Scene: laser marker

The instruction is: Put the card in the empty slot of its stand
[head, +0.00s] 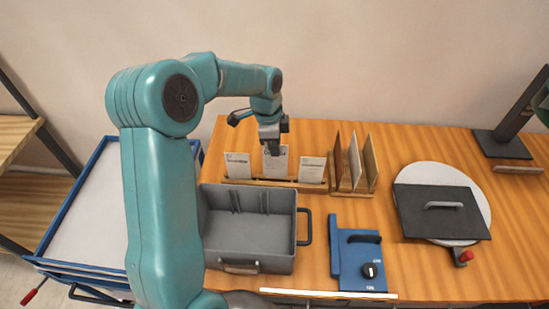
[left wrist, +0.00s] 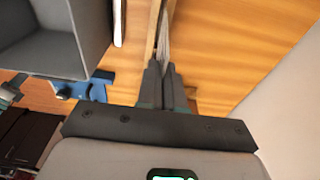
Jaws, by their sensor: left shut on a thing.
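The wooden card stand (head: 290,184) is at the back middle of the table. A white card (head: 238,165) stands at its left end and another white card (head: 312,169) at its right end. My left gripper (head: 270,142) points down and is shut on the middle card (head: 277,164), which is upright and a little higher than its neighbours. Whether its lower edge is seated in the slot cannot be told. In the left wrist view the closed fingers (left wrist: 165,84) are in line with the cards and stand, seen nearly edge-on. My right gripper is not in view.
A wooden rack with upright boards (head: 355,165) stands just right of the stand. A grey open bin (head: 248,230) is in front of it. A blue device with a knob (head: 360,262) and a dark plate on a white disc (head: 440,212) are further right.

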